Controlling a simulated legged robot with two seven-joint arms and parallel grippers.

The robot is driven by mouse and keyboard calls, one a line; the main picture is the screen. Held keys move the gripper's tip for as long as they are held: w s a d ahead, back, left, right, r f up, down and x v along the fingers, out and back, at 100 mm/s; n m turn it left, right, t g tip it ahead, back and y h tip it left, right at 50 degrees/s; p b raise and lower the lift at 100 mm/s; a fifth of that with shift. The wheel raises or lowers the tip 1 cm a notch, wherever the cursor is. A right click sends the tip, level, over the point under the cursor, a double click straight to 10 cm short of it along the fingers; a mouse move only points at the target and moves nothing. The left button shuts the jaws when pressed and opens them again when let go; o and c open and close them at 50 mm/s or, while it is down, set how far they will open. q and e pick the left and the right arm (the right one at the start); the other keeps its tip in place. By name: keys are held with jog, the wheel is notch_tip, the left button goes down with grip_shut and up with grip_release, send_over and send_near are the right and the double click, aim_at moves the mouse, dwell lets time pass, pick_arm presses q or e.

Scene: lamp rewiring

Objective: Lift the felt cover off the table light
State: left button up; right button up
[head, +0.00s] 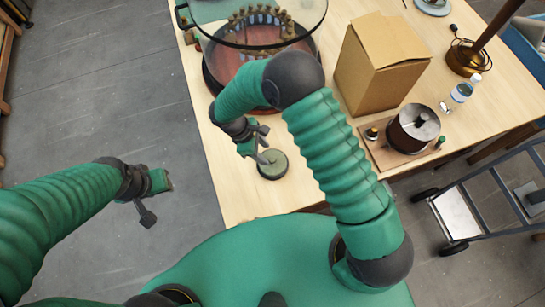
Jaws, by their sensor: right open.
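A small round disc with a dull green top (273,168) and a dark rim lies near the table's front edge; it looks like the felt cover. Whatever is under it is hard to make out, so I cannot tell how much of the table light is there. My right gripper (264,146) is open just above and at the far left side of the disc. One finger overlaps the disc in the picture; I cannot tell whether it touches. My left gripper (149,203) hangs over the floor, left of the table, with no object visible in it.
A glass-topped round case (255,48) stands behind my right arm. A cardboard box (375,70), a dark metal pot (413,128) on a board, a bottle (462,92) and a brass lamp stand (465,60) are to the right. A cart (490,200) stands off the table's right front.

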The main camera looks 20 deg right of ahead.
aim_at(272, 159)
jog(key=shift+s+d+f+p, duration=0.3)
jog(key=shift+d+f+p, duration=0.25)
jog(key=shift+f+p, duration=0.05)
jog(key=shift+s+d+f+p, duration=0.25)
jog(key=shift+d+f+p, duration=0.25)
jog(key=shift+f+p, duration=0.1)
notch_tip(272, 159, down, 2)
jog(key=shift+w+f, duration=0.3)
jog(key=shift+s+d, duration=0.25)
jog(key=shift+d, duration=0.05)
jog(key=c, duration=0.9)
grip_shut()
pick_arm(q)
jog(key=v, duration=0.3)
jog(key=shift+s+a, duration=0.1)
jog(key=shift+a, duration=0.05)
pick_arm(e)
jog(key=shift+w+a, duration=0.1)
